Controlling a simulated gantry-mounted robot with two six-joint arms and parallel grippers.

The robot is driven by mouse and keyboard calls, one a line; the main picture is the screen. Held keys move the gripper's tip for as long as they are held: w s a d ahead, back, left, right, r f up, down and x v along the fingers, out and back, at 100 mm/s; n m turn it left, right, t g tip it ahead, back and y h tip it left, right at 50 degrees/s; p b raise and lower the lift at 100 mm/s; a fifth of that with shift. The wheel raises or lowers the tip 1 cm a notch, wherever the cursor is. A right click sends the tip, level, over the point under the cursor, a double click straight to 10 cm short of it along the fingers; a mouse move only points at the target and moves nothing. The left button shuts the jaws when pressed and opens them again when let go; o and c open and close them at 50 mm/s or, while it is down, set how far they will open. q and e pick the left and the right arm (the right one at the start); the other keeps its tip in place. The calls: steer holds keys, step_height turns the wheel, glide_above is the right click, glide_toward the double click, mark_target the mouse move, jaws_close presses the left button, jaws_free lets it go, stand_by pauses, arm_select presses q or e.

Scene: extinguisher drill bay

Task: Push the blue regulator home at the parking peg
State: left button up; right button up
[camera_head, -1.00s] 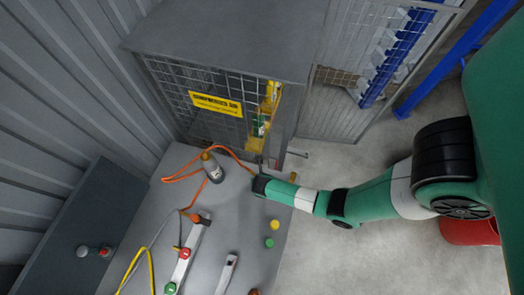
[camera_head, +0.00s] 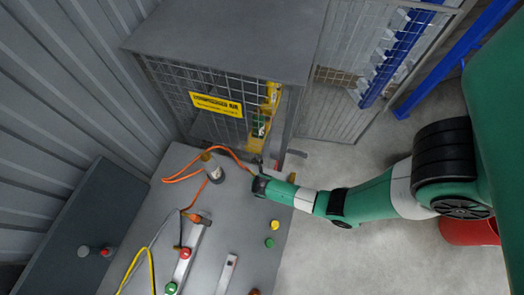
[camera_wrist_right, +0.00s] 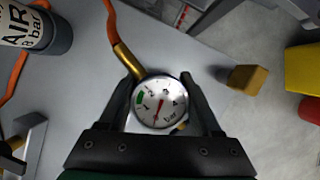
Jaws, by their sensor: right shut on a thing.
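My right gripper (camera_wrist_right: 160,105) is shut on a regulator with a round white pressure gauge (camera_wrist_right: 160,103) marked "bar". The gauge has a green band and a red needle. A brass fitting (camera_wrist_right: 128,62) joins it to an orange hose. No blue part of the regulator shows. In the head view my right gripper (camera_head: 260,186) is low over the back right edge of the grey bench, and the regulator is too small to make out. A tan block (camera_wrist_right: 247,79) with a short dark stub lies ahead to the right; I cannot tell whether it is the parking peg. My left gripper is out of view.
A bottle labelled "AIR" (camera_head: 213,170) stands on the bench (camera_head: 225,235), with the orange hose (camera_head: 180,179) looping around it. A mesh cage (camera_head: 180,88) stands behind. Yellow (camera_head: 275,225) and green (camera_head: 269,242) buttons lie near the right edge. A red bucket (camera_head: 465,231) is on the floor.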

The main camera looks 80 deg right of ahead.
steer(key=shift+f, duration=0.1)
steer(key=shift+f+b, duration=0.95)
steer(key=shift+f, duration=0.15)
steer(key=shift+f+b, duration=0.4)
steer(key=shift+f, duration=0.35)
stand_by(0.9)
steer(key=o, duration=1.5)
steer(key=shift+p+v, duration=2.2)
steer(key=shift+v, duration=3.6)
